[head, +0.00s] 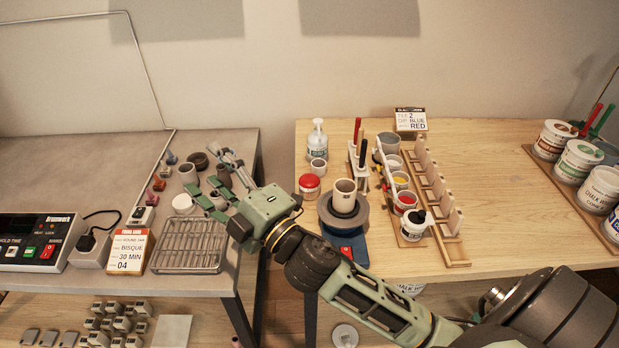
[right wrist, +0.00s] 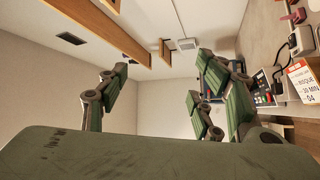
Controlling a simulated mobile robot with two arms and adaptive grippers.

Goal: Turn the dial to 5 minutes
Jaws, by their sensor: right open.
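The control box (head: 35,243) stands at the left edge of the head view, with a dark display and green and red buttons under "HOLD TIME" lettering. It is cut off by the frame, and I cannot make out a dial on it. It also shows small and partly hidden behind a finger in the right wrist view (right wrist: 262,90). My right gripper (head: 216,182) is open and empty above the right part of the grey table, well to the right of the control box. Its spread fingers show in the right wrist view (right wrist: 163,75). My left gripper is not in view.
A white socket box (head: 92,249) with a plug and an orange-white card (head: 130,250) stand right of the control box. A wire rack (head: 188,246) lies beside them. Small pots and cones sit near my gripper. The wooden table (head: 500,190) holds jars and a wheel.

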